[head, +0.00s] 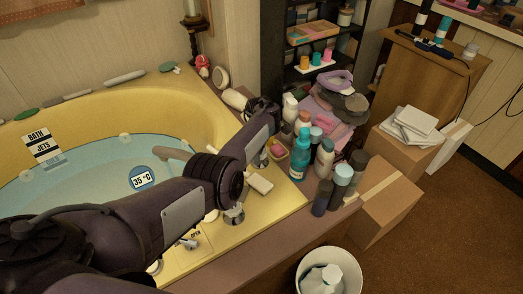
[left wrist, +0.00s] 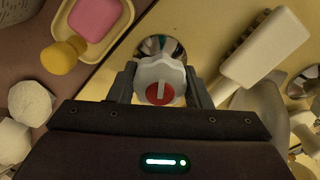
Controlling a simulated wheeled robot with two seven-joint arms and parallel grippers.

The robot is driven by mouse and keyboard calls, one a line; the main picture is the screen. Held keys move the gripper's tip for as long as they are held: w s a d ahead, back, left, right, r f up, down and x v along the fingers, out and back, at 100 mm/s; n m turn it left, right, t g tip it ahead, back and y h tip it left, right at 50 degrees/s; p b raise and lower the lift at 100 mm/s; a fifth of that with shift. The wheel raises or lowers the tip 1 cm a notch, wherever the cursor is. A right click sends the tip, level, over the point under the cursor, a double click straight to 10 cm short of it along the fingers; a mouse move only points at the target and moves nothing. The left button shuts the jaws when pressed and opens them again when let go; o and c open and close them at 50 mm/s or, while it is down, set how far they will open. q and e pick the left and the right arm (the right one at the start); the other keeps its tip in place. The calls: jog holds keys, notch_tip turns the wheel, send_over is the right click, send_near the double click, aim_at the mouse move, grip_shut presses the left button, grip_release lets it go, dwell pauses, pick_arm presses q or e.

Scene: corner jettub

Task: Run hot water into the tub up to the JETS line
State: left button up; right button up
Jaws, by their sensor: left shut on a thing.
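The yellow corner tub (head: 205,110) holds pale blue water (head: 90,180). A sign reading BATH and JETS (head: 40,146) is on its far left wall; the water surface lies near its lower edge. A round 35 °C display (head: 142,177) shows in the water. My left gripper (left wrist: 160,88) is shut on a pale tap handle with a red centre (left wrist: 160,93), above a chrome base, in the left wrist view. In the head view my arm hides the fingertips and this tap. A lever marked OPEN (head: 189,242) is at the tub's front rim. My right gripper is not visible.
A dish with pink soap (left wrist: 95,18) and a pale brush (left wrist: 262,48) flank the tap. Several bottles (head: 300,153) crowd the ledge to the right. A white bin (head: 312,258) and cardboard boxes (head: 388,207) stand beyond the ledge.

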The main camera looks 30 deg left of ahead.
pick_arm(q)
jog(key=m+p, duration=0.1)
jog(key=m, duration=0.1)
jog(key=shift+r+m, duration=0.15)
jog(key=shift+m, duration=0.55)
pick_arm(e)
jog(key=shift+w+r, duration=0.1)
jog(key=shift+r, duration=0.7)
pick_arm(q)
jog(key=shift+m+p, duration=0.45)
jog(key=shift+m, duration=1.95)
jog(key=o, duration=0.9)
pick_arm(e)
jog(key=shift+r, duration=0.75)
